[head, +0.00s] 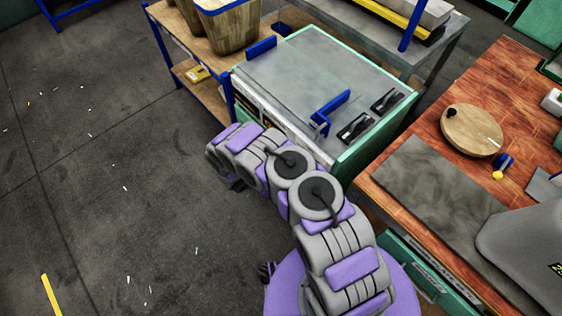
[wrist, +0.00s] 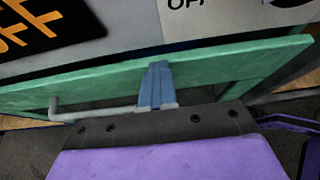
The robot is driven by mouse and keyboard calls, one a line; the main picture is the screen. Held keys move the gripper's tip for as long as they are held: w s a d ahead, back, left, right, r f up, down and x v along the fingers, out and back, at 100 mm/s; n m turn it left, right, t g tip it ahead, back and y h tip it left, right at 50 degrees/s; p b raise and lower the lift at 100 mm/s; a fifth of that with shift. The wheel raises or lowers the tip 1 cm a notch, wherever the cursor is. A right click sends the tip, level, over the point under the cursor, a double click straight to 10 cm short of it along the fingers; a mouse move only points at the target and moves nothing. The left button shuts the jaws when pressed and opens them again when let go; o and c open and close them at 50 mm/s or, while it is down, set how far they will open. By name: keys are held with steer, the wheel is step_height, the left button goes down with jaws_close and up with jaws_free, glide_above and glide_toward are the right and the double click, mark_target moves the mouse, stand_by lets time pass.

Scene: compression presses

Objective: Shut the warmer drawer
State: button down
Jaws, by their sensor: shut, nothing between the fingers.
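The warmer (head: 315,75) is a cabinet with a grey top and green sides in the head view. Its front face is partly hidden behind my arm. In the wrist view, a green drawer front (wrist: 230,68) crosses the picture, slightly tilted. A dark strip shows above its top edge, below a grey face with lettering; I cannot tell how far out the drawer is. A thin grey bar handle (wrist: 95,111) runs along the green front. My gripper (wrist: 157,80) is shut and empty, its blue-grey fingers at the drawer front, close to the handle; contact is unclear.
A wooden-topped bench (head: 425,145) with a round board (head: 471,131) stands to the right. A shelf table (head: 180,38) with a wooden bin (head: 228,28) stands behind on the left. The dark floor (head: 110,170) to the left is open, with small scraps.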

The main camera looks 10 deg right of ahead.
steer(key=shift+w+d+r, duration=0.15)
steer(key=shift+d, duration=0.1)
steer(key=a+f+p+v, duration=0.1)
steer(key=f+p+v, duration=0.1)
steer(key=v, duration=1.1)
steer(key=shift+s+a+p, duration=0.2)
steer(key=shift+s+p, duration=0.3)
steer(key=shift+p, duration=0.15)
steer(key=shift+a, duration=0.15)
